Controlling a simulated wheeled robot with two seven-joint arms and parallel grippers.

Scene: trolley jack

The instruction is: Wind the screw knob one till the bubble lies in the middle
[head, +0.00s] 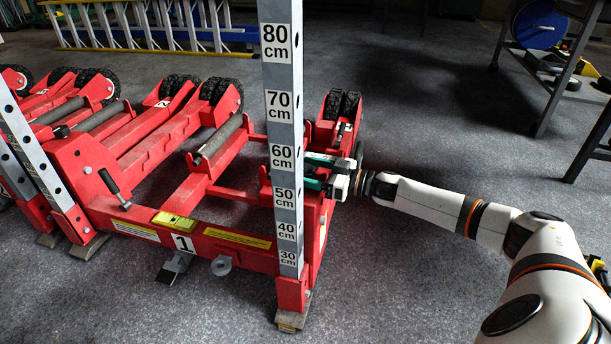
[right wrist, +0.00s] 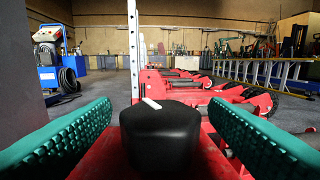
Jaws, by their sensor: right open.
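A black knob (right wrist: 160,138) with a white mark on top fills the lower middle of the right wrist view. It stands between the green fingers of my right gripper (right wrist: 160,135), which are open with a gap on both sides. In the head view my right gripper (head: 317,172) is at the right side of the red trolley jack (head: 240,190), partly behind the grey scale post (head: 284,130); the knob is hidden there. A yellow level (head: 175,220) lies on the jack's front beam near the label 1 (head: 184,243). Its bubble is too small to make out. My left gripper is not in view.
A black-gripped lever (head: 113,188) stands on the jack's left front. More red jack frames lie to the left, with a yellow-blue ladder (head: 150,45) behind. A metal rack (head: 555,85) stands at the far right.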

